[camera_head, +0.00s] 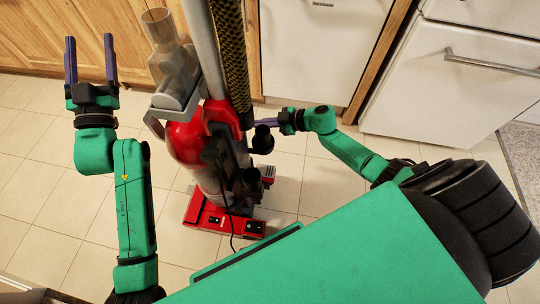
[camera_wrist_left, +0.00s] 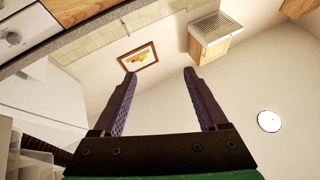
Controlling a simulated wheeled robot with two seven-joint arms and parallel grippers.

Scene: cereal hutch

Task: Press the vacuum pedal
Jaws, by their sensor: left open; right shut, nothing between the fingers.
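A red upright vacuum (camera_head: 186,146) stands on the tiled floor in the middle of the head view. It has a clear and grey canister, a grey tube and a dark patterned hose. Its red base (camera_head: 205,214) rests on the floor; I cannot tell for sure which part is the pedal. My left gripper (camera_head: 90,52) is open and empty, left of the vacuum and apart from it. It also shows in the left wrist view (camera_wrist_left: 160,85), pointing up at the room. My right gripper (camera_head: 262,123) is shut beside the vacuum's right side, by its black parts; I cannot tell whether it touches.
Wooden cabinets (camera_head: 35,40) line the back left. A white appliance front (camera_head: 318,50) and white drawers (camera_head: 470,85) with a metal handle stand at the back right. Tiled floor (camera_head: 60,180) is free on the left. A framed picture (camera_wrist_left: 138,57) hangs on the wall.

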